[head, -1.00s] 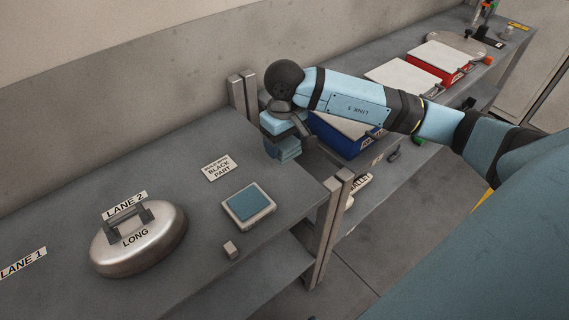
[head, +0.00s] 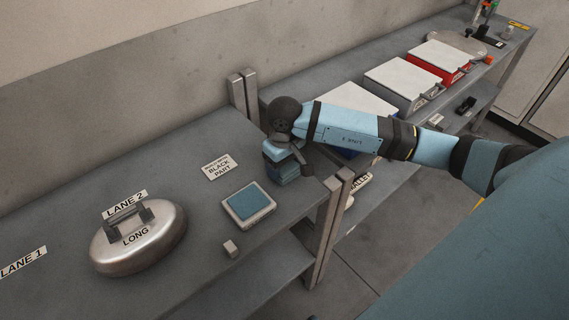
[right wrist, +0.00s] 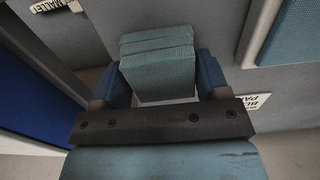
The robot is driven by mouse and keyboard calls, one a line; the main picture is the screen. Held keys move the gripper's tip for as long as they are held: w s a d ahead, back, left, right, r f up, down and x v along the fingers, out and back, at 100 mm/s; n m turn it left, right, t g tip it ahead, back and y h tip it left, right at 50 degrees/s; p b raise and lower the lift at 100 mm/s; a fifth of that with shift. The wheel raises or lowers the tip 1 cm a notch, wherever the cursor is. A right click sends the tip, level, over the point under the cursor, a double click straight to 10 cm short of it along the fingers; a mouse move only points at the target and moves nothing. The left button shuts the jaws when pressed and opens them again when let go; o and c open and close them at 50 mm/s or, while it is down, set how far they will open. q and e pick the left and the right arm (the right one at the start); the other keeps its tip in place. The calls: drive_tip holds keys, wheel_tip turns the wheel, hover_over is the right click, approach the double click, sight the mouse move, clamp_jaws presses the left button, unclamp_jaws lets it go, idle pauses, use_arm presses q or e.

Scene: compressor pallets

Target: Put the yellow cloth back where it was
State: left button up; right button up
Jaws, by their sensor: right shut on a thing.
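No yellow cloth shows in either view. My right gripper (head: 283,164) is at the right end of the near bench, just right of the tray with a blue pad. In the right wrist view its two blue fingers (right wrist: 163,78) are shut on a folded teal cloth (right wrist: 158,68), which shows several stacked layers. In the head view the teal cloth (head: 287,176) is low over the bench top, partly hidden by the gripper; I cannot tell whether it touches the bench. The small white-rimmed tray (head: 232,214) with its blue pad (head: 249,203) lies flat. My left gripper is not in view.
A "black part" label (head: 219,166) lies behind the tray. Bench posts (head: 328,220) stand at the right edge. Blue, grey (head: 405,82) and red bins (head: 443,60) line the far bench.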

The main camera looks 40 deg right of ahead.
drive_tip(key=o, duration=0.9)
drive_tip(key=shift+f, duration=0.1)
drive_tip(key=shift+r+p, duration=0.25)
drive_tip(key=shift+p, duration=0.15)
drive_tip(key=shift+r, duration=0.35)
wheel_tip(320, 180, up, 11)
drive_tip(key=shift+b, duration=0.35)
drive_tip(key=shift+r, duration=0.1)
drive_tip(key=shift+s, duration=0.1)
